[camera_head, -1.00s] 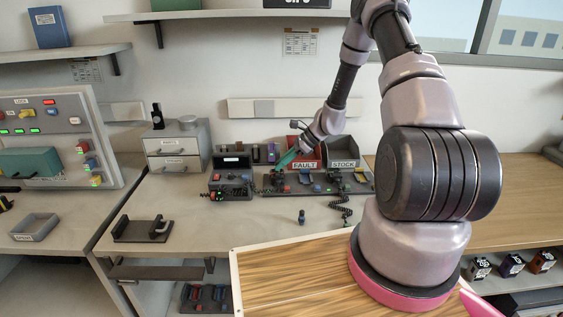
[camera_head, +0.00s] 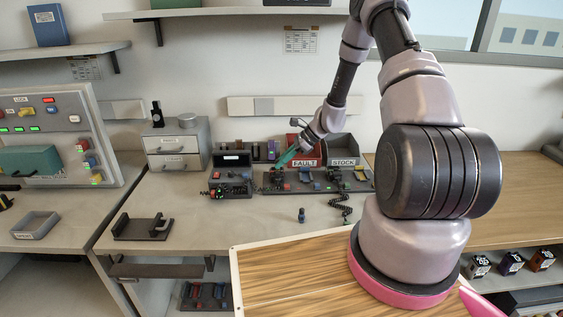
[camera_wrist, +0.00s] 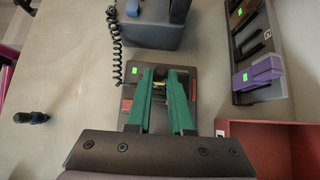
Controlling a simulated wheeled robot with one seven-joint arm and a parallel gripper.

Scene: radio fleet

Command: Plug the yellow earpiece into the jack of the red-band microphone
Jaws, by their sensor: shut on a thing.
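My gripper (camera_wrist: 162,76) has green fingers, and it also shows in the head view (camera_head: 284,158) over the left end of the dark rack. It is shut on a small yellow and black piece, the yellow earpiece (camera_wrist: 158,85); the fingers hide most of it. A dark block with red edges (camera_wrist: 126,104) lies below the fingers in the wrist view. I cannot tell whether it is the red-band microphone, and its jack is hidden. I cannot tell whether the earpiece touches anything below.
A dark radio unit (camera_head: 231,177) with a coiled cord (camera_wrist: 115,45) stands left of the rack (camera_head: 325,182). The red FAULT bin (camera_head: 304,162) and grey STOCK bin (camera_head: 344,162) are behind. A small dark knob-like object (camera_head: 301,215) stands in front. The front bench is mostly clear.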

